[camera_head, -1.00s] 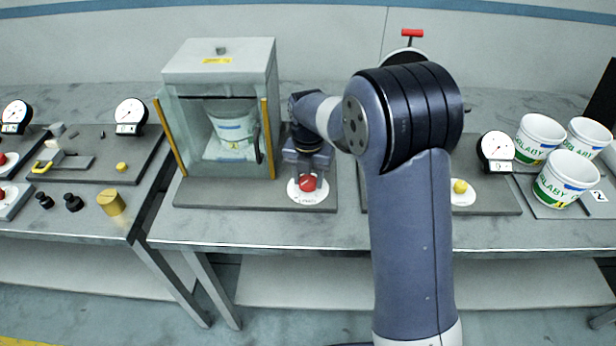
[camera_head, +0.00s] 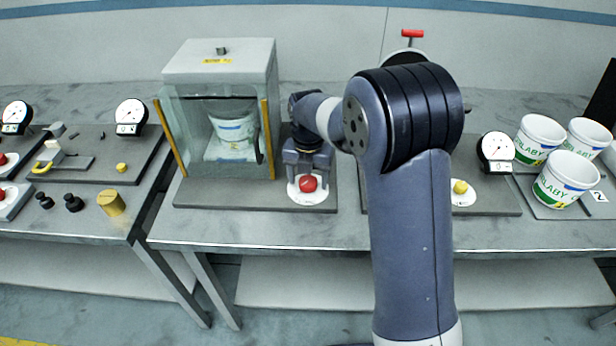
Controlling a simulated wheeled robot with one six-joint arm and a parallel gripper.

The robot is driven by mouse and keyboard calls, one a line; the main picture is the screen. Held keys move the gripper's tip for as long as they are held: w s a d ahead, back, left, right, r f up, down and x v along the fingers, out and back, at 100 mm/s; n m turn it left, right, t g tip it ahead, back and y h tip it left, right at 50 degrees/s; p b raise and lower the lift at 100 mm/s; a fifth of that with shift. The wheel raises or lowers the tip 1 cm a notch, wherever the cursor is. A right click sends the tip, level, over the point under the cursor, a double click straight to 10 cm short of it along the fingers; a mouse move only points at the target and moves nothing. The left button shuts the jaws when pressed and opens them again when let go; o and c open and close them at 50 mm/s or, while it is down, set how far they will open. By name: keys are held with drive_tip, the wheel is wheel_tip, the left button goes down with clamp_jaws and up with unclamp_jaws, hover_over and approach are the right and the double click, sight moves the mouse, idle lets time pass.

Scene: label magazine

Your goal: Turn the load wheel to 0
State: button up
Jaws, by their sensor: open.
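A red knob (camera_head: 308,184) sits on a round white dial plate (camera_head: 305,199) with markings too small to read, at the front right of the glass cabinet's base. I take it to be the load wheel, but no label for it can be read. My gripper (camera_head: 306,176) points down at the red knob from behind, with its fingers apart. It hides the back of the dial plate. I cannot tell whether the fingers touch the knob.
A glass-sided cabinet (camera_head: 218,62) with a white tub (camera_head: 233,125) inside stands just left of my gripper. White tubs (camera_head: 567,180) stand at the right. A gauge (camera_head: 496,147) and a yellow knob (camera_head: 460,187) are right of my arm. The table's front strip is clear.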

sight(308, 181)
wheel_tip(308, 181, up, 11)
drive_tip(key=shift+b, duration=0.4)
drive_tip(key=shift+f, duration=0.15)
wheel_tip(308, 181, down, 11)
drive_tip(key=shift+r+p, duration=0.1)
drive_tip(key=shift+p, duration=0.35)
drive_tip(key=shift+m, duration=0.3)
idle(0.4)
